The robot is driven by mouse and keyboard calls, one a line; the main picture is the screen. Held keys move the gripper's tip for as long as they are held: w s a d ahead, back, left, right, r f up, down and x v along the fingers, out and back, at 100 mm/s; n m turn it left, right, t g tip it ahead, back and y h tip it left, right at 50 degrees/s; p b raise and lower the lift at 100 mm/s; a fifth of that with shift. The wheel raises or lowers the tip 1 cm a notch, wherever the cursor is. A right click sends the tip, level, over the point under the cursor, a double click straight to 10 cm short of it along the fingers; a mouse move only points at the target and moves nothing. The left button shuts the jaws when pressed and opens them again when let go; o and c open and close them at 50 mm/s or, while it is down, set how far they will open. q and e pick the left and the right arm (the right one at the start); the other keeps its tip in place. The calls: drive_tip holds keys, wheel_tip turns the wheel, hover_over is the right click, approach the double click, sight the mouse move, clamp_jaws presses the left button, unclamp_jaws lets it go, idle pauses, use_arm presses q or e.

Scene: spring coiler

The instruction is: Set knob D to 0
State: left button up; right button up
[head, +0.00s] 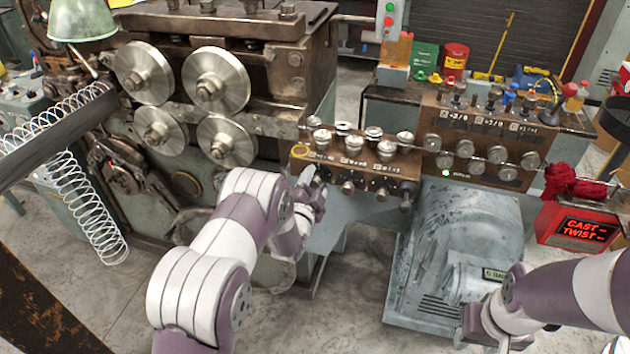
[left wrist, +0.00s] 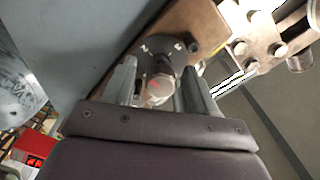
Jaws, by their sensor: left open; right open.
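A brown control panel (head: 385,167) with knobs along its front stands in the middle of the head view. My left gripper (head: 314,186) is at this panel's lower left end. In the left wrist view, a round pale knob (left wrist: 158,90) with a reddish mark on its face sits between the open fingers of my left gripper (left wrist: 157,80). I cannot tell whether the fingers touch it. The knob letters are too small to read, so I cannot tell which knob is D. My right gripper (head: 482,328) is open at the lower right, away from the panels, partly hidden by my arm.
A second knob panel (head: 480,130) stands behind to the right. A red display box (head: 580,228) reads "CAST" and "TWIST". A grey motor housing (head: 455,240) sits below the panels. The coiler machine with large rollers (head: 216,80) and a wire spring (head: 95,215) are at left.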

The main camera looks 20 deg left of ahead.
use_arm(q)
drive_tip(key=shift+w+a, duration=0.1)
drive_tip(key=shift+a, duration=0.05)
drive_tip(key=c, duration=1.1)
drive_tip(key=shift+o, duration=0.2)
drive_tip(key=shift+f, duration=0.1)
